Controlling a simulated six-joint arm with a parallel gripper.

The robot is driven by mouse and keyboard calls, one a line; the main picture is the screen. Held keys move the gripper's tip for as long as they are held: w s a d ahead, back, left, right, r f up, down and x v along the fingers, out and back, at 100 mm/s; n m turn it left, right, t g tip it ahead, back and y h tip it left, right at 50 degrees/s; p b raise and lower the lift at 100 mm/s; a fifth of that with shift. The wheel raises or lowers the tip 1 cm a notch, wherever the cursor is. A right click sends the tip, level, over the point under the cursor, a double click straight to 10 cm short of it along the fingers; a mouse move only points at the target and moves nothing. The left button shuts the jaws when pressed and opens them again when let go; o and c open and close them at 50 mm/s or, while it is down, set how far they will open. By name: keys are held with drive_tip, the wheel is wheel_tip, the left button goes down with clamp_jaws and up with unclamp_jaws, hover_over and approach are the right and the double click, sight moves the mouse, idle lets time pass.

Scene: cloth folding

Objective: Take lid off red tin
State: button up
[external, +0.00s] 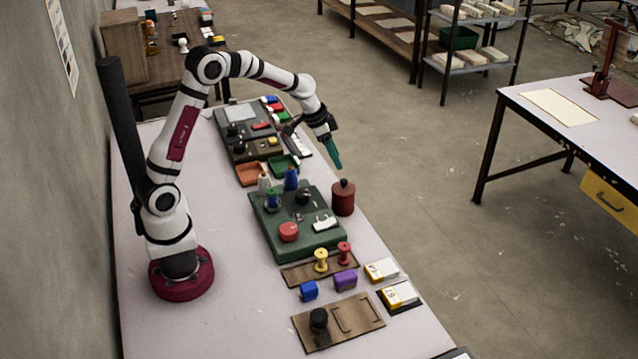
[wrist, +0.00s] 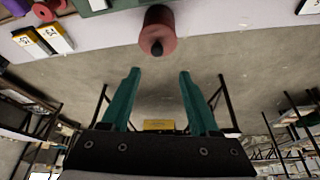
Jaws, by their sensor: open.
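The red tin (external: 343,201) stands upright on the table to the right of the green board. Its lid (external: 343,185) is on top and has a dark knob. In the wrist view the tin (wrist: 159,24) lies beyond my fingertips at the top centre, with its dark knob (wrist: 157,48) facing my gripper. My gripper (external: 336,158) has teal fingers and hangs in the air above the tin, a little behind it. In the wrist view the fingers (wrist: 158,72) are spread apart with nothing between them.
The green board (external: 272,238) beside the tin holds bottles, a red round piece and small parts. Yellow and red spools (external: 321,262) and number cards (external: 381,270) stand in front. The table edge runs close to the tin's right side, with open floor beyond.

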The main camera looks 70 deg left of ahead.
sight(343, 180)
drive_tip(key=x, duration=0.4)
drive_tip(key=s+x, duration=0.1)
drive_tip(key=x, duration=0.2)
drive_tip(key=shift+d+f, duration=0.2)
drive_tip(key=shift+f, duration=0.05)
drive_tip(key=shift+w+f, duration=0.1)
drive_tip(key=shift+f, duration=0.2)
clamp_jaws()
